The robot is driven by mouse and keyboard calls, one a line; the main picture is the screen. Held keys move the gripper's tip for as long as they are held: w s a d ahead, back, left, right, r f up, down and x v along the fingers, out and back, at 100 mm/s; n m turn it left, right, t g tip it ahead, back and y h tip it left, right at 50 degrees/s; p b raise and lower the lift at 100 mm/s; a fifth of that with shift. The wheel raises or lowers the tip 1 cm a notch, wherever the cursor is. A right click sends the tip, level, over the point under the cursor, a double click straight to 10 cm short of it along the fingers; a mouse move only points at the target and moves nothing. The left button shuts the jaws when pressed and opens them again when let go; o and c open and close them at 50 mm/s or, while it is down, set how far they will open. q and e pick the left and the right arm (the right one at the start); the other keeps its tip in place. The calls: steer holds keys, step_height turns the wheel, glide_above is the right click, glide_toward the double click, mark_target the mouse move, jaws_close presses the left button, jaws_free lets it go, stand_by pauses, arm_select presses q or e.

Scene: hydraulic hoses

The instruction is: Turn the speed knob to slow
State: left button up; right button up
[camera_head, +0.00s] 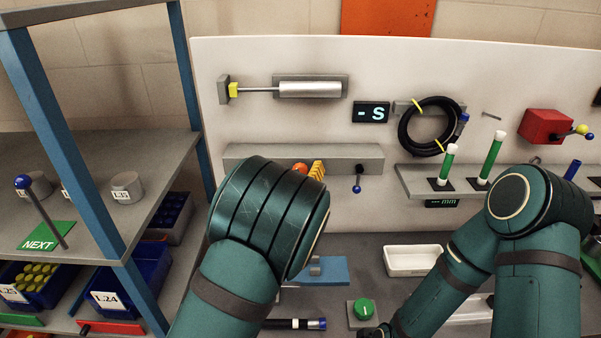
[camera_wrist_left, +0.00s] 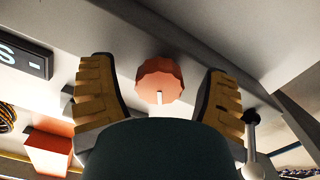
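An orange-red faceted knob (camera_wrist_left: 160,80) with a white pointer mark sits between the two yellow-padded fingers of my left gripper (camera_wrist_left: 160,98) in the left wrist view. The fingers are open, one on each side, with a visible gap to the knob. In the head view the knob (camera_head: 300,168) is on the grey bar, mostly hidden by my left wrist, with one yellow finger (camera_head: 317,170) beside it. A black display (camera_head: 371,112) above reads "- S". My right gripper (camera_head: 374,332) is low at the bottom edge, its fingertips unclear.
A blue-tipped lever (camera_head: 358,178) hangs from the grey bar right of the knob. A black hose coil (camera_head: 431,126) hangs on the panel. Shelves with bins stand left.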

arm_select(q)
steer(key=c, duration=1)
